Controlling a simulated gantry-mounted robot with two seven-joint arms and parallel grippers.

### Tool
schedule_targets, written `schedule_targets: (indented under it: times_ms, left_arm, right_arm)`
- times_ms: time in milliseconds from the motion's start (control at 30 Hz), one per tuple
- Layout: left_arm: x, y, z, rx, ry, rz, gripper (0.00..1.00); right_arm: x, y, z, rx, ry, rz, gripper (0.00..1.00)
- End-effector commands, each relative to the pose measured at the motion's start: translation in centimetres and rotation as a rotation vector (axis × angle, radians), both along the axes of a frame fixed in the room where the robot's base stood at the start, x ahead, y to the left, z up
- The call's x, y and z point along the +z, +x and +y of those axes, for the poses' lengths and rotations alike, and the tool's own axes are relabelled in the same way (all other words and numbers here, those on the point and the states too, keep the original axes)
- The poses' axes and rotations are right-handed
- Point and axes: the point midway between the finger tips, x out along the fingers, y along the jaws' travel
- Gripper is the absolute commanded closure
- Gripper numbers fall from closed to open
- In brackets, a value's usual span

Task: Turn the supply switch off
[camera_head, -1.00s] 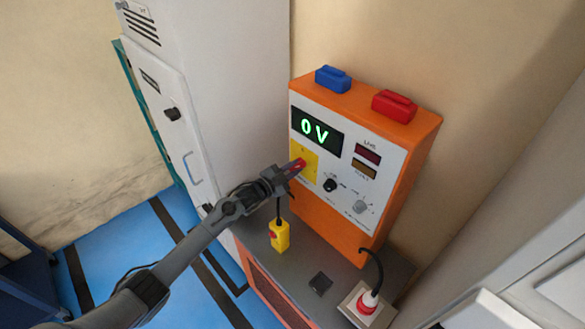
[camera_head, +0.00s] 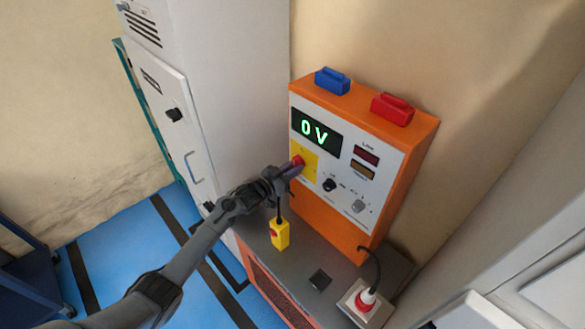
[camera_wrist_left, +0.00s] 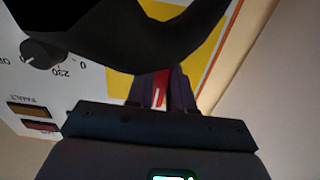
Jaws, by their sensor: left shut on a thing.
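The supply switch is a red handle (camera_head: 298,160) on a yellow plate (camera_head: 309,164), on the front of the orange and white supply unit (camera_head: 345,160). My left gripper (camera_head: 292,170) is at the handle and hides part of it. In the left wrist view the red handle (camera_wrist_left: 160,88), with a white line on it, sits between the two fingers of the left gripper (camera_wrist_left: 163,92), which is shut on it. The unit's display (camera_head: 316,131) reads 0 V in green. My right gripper is not in view.
Below the switch are a black knob (camera_head: 329,185) and a grey knob (camera_head: 358,206). A tall white cabinet (camera_head: 240,90) stands at the left.

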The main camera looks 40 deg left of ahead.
Motion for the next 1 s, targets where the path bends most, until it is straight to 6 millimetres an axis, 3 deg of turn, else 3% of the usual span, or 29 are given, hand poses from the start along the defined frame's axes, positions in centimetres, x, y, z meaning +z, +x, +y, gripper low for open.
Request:
schedule_targets:
  times_ms: [567, 600, 733, 1000]
  left_arm:
    - [-0.39, -0.05, 0.01, 0.002, -0.032, 0.013, 1.0]
    - [-0.38, -0.05, 0.02, 0.002, -0.032, 0.013, 0.72]
    - [-0.27, -0.03, 0.01, 0.001, -0.031, 0.01, 0.53]
    - [-0.13, -0.04, 0.01, 0.001, -0.029, 0.007, 0.53]
  right_arm:
    - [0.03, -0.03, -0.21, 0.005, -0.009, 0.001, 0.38]
    - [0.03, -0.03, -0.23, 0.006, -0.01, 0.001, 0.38]
    - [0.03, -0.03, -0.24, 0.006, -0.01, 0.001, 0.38]
    - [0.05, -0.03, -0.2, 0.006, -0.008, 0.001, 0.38]
